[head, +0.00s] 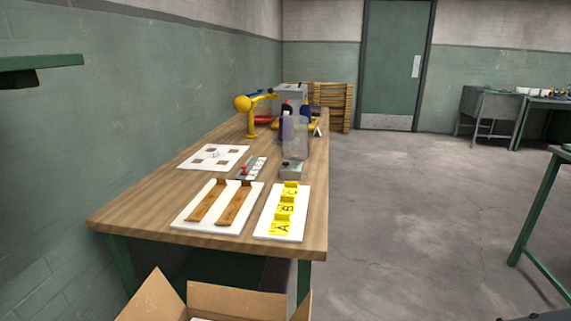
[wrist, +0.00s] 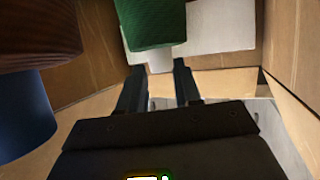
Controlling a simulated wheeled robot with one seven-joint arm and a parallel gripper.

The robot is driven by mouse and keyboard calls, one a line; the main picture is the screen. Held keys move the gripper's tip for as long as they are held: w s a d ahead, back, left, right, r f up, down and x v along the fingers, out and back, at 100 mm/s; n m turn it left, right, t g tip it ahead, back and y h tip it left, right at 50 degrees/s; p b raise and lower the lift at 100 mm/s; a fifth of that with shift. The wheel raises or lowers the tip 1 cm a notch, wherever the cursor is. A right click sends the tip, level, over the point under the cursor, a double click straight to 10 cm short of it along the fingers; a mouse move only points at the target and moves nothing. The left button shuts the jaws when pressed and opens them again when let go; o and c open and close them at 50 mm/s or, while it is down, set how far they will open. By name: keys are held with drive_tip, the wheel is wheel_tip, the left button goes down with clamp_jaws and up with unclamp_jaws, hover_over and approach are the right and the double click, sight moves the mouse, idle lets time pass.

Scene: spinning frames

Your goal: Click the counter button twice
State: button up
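A small grey box with a dark knob on top (head: 291,171) sits on the workbench near its right edge, behind the yellow-lettered board. It looks like the counter, but its face is too small to read. A grey strip with white tiles and a red part (head: 252,167) lies to its left. My gripper (wrist: 158,68) shows only in the wrist view. Its two dark fingers stand apart with no object clearly held between them. It is among cardboard walls, away from anything recognisable as the counter. A green cylinder (wrist: 155,22) is just beyond the fingertips.
The workbench (head: 165,201) carries a white board with wooden rails (head: 180,217), a board with yellow letter blocks (head: 269,226), a yellow lamp-like arm (head: 250,120) and a clear upright panel (head: 295,138). An open cardboard box (head: 240,296) stands in front. Floor at right is clear.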

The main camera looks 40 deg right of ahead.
clamp_jaws()
idle(0.8)
